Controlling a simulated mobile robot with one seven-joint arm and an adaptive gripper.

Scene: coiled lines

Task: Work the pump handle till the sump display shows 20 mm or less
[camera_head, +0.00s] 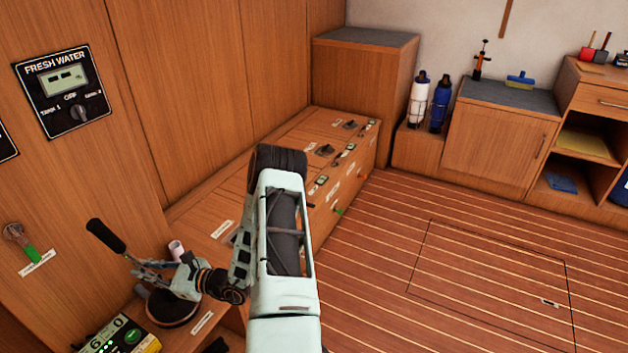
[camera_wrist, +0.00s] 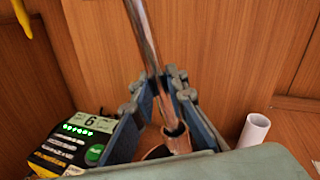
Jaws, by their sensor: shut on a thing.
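The pump handle (camera_head: 105,236) is a metal lever with a black grip, leaning up to the left in the head view. Its rod (camera_wrist: 145,38) runs up through the wrist view. My gripper (camera_head: 143,270) is shut on the rod below the black grip; its fingers (camera_wrist: 162,90) lie on both sides of it. The round dark pump base (camera_head: 172,308) sits below, partly hidden by my gripper. The sump display (camera_head: 107,338) is cut off at the lower edge; a 6 and a 0 seem to show. In the wrist view the display (camera_wrist: 92,121) shows a 6, the rest unclear.
A white tube (camera_head: 177,250) stands beside the pump. The wooden wall with the Fresh Water panel (camera_head: 63,90) is close on the left. A bench (camera_head: 330,150) with switches lies beyond my arm. The striped floor (camera_head: 400,220) to the right is clear.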

